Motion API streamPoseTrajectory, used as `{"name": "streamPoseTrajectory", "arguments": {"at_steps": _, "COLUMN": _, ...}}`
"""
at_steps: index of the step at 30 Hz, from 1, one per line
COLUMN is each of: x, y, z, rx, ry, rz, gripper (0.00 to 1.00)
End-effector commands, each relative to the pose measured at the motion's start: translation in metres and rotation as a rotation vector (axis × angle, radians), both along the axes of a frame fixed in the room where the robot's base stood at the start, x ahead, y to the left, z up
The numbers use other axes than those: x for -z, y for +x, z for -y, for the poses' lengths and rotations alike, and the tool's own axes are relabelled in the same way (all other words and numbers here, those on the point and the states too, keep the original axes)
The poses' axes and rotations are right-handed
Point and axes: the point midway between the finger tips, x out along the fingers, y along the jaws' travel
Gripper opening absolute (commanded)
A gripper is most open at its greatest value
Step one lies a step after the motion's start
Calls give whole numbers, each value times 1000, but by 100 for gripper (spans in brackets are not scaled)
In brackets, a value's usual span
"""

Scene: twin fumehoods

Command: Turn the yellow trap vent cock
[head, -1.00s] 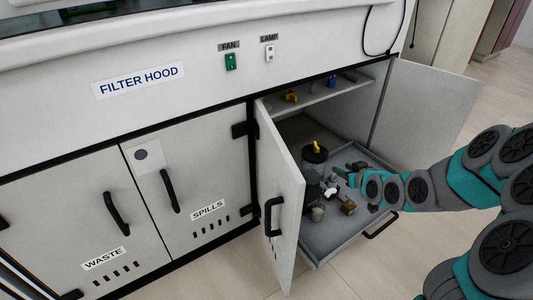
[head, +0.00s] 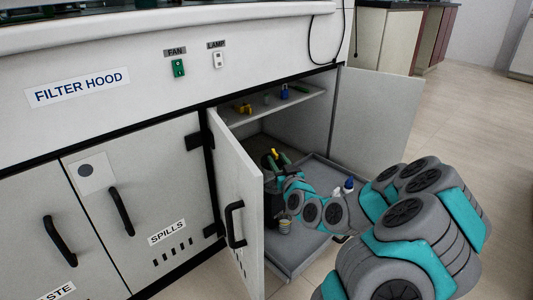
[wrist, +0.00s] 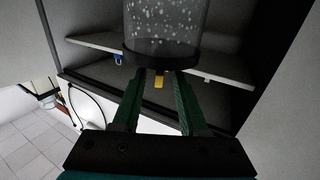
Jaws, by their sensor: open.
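The yellow trap vent cock (wrist: 159,82) shows in the wrist view between my two green fingers, beside the black lid (wrist: 160,58) of the clear, speckled trap vessel (wrist: 165,22). My gripper (wrist: 161,77) is open around the cock; I cannot tell whether either finger touches it. In the head view the cock (head: 275,152) is a small yellow spot at my gripper (head: 277,160), above the dark trap (head: 271,210). My arm hides much of the trap there.
The trap stands in a pulled-out grey tray (head: 307,246) in the open cupboard. The left door (head: 238,190) and right door (head: 372,115) stand open on either side. A shelf (head: 268,108) above holds small items. A blue-capped bottle (head: 348,187) and a small jar (head: 285,227) are close to my arm.

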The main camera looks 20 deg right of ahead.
Motion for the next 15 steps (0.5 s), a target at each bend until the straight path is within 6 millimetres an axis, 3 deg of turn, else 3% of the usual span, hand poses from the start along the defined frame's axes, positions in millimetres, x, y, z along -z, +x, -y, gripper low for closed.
{"name": "streamPoseTrajectory", "arguments": {"at_steps": 15, "x": 0, "y": 55, "z": 5, "rx": -1, "ry": -1, "rz": 2, "gripper": 42}}
